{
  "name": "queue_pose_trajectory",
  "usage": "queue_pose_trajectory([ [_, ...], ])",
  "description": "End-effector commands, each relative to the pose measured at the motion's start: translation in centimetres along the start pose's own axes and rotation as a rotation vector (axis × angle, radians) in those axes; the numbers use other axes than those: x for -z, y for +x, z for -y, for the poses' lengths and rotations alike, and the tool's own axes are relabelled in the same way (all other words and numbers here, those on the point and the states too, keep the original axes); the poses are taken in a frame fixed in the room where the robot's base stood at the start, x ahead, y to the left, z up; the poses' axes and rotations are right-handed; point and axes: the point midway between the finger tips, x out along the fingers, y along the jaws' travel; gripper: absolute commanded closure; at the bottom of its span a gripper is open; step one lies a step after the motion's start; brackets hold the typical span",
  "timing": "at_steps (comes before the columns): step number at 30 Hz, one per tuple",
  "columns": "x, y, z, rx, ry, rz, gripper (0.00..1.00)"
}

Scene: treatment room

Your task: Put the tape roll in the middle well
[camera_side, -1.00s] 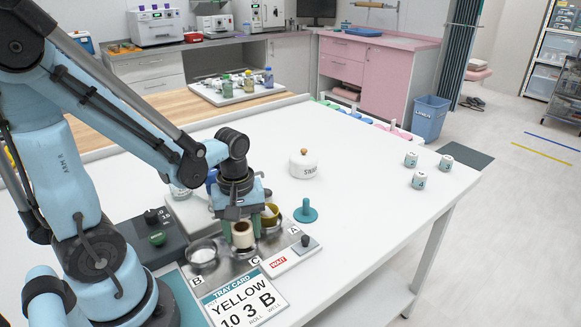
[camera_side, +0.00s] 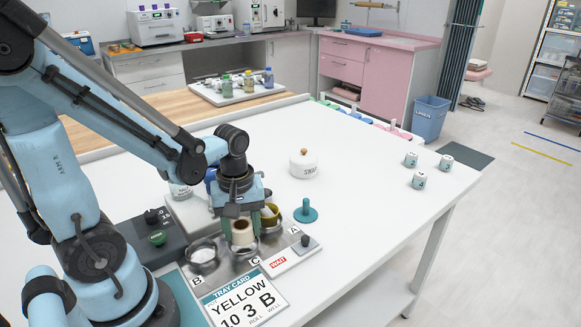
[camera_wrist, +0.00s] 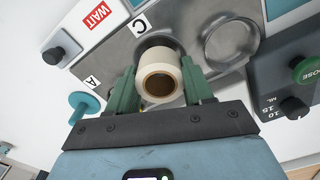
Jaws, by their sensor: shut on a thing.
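My gripper (camera_side: 243,222) is shut on a cream tape roll (camera_side: 242,234), with one green finger on each side. The roll is upright over the middle well of the metal tray (camera_side: 217,278), by the C label. In the wrist view the roll (camera_wrist: 160,77) hides most of the middle well (camera_wrist: 153,43), whose dark rim shows behind it. I cannot tell if the roll touches the well's floor. The left well (camera_side: 203,256), by the B label, shows as an open round dish in the wrist view (camera_wrist: 230,42). A yellow-rimmed cup (camera_side: 271,211) is at the right, near A, partly hidden by a finger.
A tray card (camera_side: 240,300) reading YELLOW, 10, 3, B lies in front. A WAIT plate with a dark knob (camera_side: 305,241), a teal post (camera_side: 306,211) and a dial box (camera_side: 153,232) flank the tray.

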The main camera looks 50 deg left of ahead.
Motion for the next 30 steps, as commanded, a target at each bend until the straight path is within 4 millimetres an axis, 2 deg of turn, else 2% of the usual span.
queue_pose_trajectory([
  [30, 0.0, 1.5, 0.0, 0.0, 0.0, 0.0, 0.83],
])
